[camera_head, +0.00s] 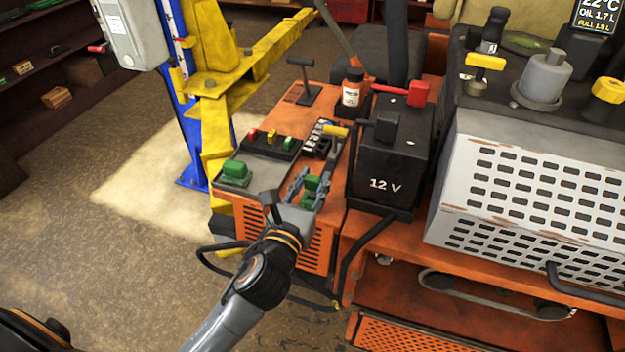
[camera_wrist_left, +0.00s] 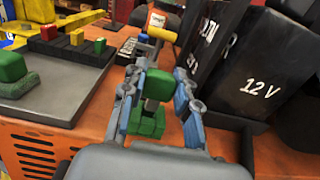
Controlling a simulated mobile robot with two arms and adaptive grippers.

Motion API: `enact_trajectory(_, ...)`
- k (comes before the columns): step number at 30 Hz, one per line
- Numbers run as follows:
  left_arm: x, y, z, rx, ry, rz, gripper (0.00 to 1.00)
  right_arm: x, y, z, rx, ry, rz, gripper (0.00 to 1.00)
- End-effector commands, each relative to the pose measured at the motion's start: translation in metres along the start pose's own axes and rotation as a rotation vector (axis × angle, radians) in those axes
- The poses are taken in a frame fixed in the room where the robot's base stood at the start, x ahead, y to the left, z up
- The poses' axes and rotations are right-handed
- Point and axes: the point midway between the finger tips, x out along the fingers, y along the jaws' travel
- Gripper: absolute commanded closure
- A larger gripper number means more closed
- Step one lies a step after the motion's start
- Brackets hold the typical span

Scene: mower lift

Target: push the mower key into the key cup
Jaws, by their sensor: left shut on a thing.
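My left gripper (camera_head: 306,182) is over the orange console, and in the left wrist view (camera_wrist_left: 160,90) its blue-padded fingers are closed around a green block-shaped head (camera_wrist_left: 157,84), apparently the mower key. The key also shows green between the fingers in the head view (camera_head: 312,184). A short grey part shows just under the green head. Below it is a green block-like base (camera_wrist_left: 146,124), which may be the key cup. I cannot tell how deep the key sits in it. My right gripper is not in view.
A black 12 V battery (camera_head: 392,165) stands close right of the gripper. A green knob on a grey plate (camera_head: 235,171) and a black strip with coloured blocks (camera_head: 270,143) lie left. A yellow-handled lever (camera_head: 336,131) is behind. A yellow lift arm (camera_head: 250,75) stands further left.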

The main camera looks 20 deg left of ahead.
Motion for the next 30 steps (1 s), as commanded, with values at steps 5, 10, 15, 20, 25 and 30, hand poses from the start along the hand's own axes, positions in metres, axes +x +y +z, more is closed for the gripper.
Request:
enact_trajectory(5, -0.001, 0.0, 0.001, 0.003, 0.0, 0.0, 0.91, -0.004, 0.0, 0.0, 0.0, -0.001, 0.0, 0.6)
enact_trajectory(10, -0.001, 0.0, 0.0, 0.002, 0.0, 0.0, 0.91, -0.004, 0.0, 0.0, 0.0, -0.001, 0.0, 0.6)
enact_trajectory(15, 0.0, 0.0, 0.0, 0.002, 0.0, 0.0, 0.91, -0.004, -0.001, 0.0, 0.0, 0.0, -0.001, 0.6)
enact_trajectory(20, 0.0, 0.0, -0.002, 0.001, 0.0, 0.0, 0.91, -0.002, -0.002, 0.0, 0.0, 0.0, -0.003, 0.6)
enact_trajectory(25, 0.0, 0.0, -0.006, 0.001, 0.001, 0.0, 0.91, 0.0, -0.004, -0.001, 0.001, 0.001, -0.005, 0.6)
enact_trajectory(30, 0.0, 0.0, -0.009, 0.002, 0.001, 0.0, 0.91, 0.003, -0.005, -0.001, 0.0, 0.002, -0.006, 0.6)
